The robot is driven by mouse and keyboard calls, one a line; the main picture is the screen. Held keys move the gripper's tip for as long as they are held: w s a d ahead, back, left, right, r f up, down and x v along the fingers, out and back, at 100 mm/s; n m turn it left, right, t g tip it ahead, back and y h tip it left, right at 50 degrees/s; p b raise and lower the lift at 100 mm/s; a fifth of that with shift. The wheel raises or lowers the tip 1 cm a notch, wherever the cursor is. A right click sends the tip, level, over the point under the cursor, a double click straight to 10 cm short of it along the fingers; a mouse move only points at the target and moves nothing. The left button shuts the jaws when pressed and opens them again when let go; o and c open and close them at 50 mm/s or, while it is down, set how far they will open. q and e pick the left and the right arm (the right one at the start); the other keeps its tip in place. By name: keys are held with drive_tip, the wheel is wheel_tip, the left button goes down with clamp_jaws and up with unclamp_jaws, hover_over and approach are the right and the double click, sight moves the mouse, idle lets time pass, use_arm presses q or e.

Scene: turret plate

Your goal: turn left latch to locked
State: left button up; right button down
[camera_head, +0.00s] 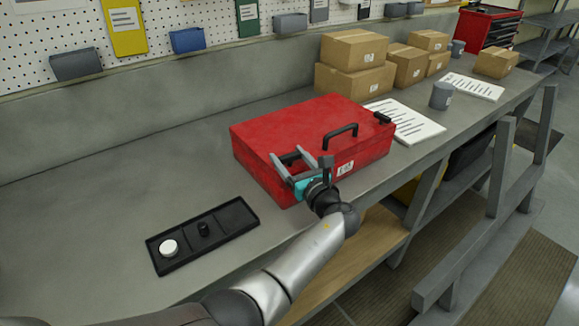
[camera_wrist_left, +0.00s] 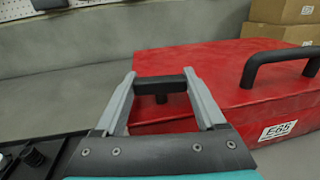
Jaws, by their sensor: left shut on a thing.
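A closed red case (camera_head: 270,120) with a black carry handle (camera_head: 341,134) lies on the grey workbench. It also shows in the left wrist view (camera_wrist_left: 225,75). The left latch (camera_wrist_left: 162,84) is a black bar on a short post near the case's left end. My left gripper (camera_head: 287,158) is at that latch; its two grey fingers (camera_wrist_left: 155,100) are shut on the bar's two ends. The right latch (camera_head: 383,118) is black and sits at the case's right corner. My right gripper is not in view.
A black tray (camera_head: 236,216) with a white round part (camera_head: 170,247) and a small black knob (camera_head: 204,229) lies left of the case. Cardboard boxes (camera_head: 354,52), paper sheets (camera_head: 408,122) and a grey cup (camera_head: 441,95) stand to the right. The bench's left part is clear.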

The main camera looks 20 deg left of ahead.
use_arm(q)
drive_tip(key=shift+n+g+y+b, duration=0.9)
drive_tip(key=shift+g+b, duration=0.15)
drive_tip(key=shift+g, duration=0.05)
drive_tip(key=o, duration=1.3)
drive_tip(key=shift+a, duration=0.1)
